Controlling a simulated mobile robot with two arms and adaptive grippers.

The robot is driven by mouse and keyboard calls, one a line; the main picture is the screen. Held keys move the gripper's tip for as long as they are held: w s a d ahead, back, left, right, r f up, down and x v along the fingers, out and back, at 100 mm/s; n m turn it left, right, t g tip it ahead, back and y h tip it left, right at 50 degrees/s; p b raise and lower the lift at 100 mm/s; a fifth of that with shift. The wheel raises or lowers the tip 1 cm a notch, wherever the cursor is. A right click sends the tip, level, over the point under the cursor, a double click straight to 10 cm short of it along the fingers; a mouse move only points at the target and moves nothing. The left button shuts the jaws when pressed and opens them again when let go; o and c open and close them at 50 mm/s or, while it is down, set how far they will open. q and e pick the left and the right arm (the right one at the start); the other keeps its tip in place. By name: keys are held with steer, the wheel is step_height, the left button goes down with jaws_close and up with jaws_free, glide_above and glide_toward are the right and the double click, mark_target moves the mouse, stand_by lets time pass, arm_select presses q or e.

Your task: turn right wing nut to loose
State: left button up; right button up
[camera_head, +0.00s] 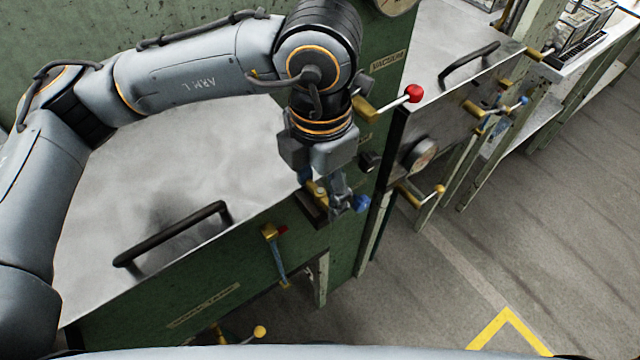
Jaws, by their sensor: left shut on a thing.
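My left gripper (334,192) reaches down from above to the right front corner of the near green basin. Its fingers are shut on a small brass part, the right wing nut (318,190), at the edge of the metal lid (180,165). The fingers and wrist hide most of the wing nut, so I cannot tell how far it is turned. A blue piece (361,203) shows just right of the fingertips. My right gripper is not in view.
A black lid handle (175,235) stands left of the gripper. A brass valve with a blue lever (278,258) hangs on the front below. The floor at lower right is clear.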

mark_target(321, 191)
arm_select(q)
steer(key=o, duration=1.1)
steer(key=shift+o, duration=0.2)
step_height(321, 191, up, 12)
